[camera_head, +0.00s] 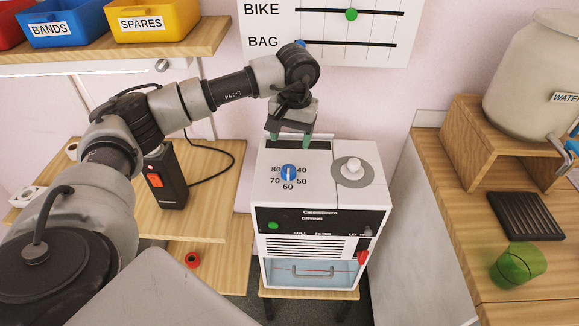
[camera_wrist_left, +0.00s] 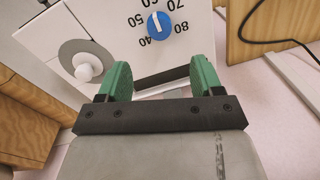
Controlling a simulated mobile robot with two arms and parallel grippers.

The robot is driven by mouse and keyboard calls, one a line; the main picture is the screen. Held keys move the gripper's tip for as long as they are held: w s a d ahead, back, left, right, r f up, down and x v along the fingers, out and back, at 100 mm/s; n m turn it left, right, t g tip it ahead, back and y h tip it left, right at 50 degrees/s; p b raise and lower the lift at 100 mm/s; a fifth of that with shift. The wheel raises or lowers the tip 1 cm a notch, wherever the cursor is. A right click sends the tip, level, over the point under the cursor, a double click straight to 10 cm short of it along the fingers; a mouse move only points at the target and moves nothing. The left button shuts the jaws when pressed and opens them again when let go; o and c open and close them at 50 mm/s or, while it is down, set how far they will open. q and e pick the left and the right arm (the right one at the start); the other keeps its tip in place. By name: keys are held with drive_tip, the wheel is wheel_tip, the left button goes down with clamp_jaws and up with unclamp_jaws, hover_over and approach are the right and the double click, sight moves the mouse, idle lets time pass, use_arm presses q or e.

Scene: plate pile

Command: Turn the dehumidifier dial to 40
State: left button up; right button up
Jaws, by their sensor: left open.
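The dehumidifier (camera_head: 320,214) is a white box with a black front panel, standing on a low wooden stand. Its blue dial (camera_head: 289,172) sits on the top face, ringed by numbers from 40 to 80; its white mark appears to point about at 60. The dial also shows in the left wrist view (camera_wrist_left: 160,26), near the top. My left gripper (camera_head: 289,138) is open, with green fingers, above the back of the dehumidifier, behind the dial and apart from it. In the left wrist view, nothing is between its fingers (camera_wrist_left: 163,78). My right gripper is not in view.
A white knob (camera_head: 352,168) on a grey disc stands right of the dial. A black box with an orange switch (camera_head: 156,181) stands left. A slider board (camera_head: 325,30) hangs behind. A wooden counter at right holds a large jar (camera_head: 535,68) and a green cup (camera_head: 518,265).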

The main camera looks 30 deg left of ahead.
sight(289, 169)
use_arm(q)
drive_tip(key=f, duration=0.3)
drive_tip(key=f+p, duration=0.1)
drive_tip(key=f, duration=0.3)
drive_tip(key=f+p, duration=0.1)
drive_tip(key=f, duration=0.2)
drive_tip(key=shift+a+f, duration=0.25)
drive_tip(key=shift+f, duration=0.05)
drive_tip(key=c, duration=0.9)
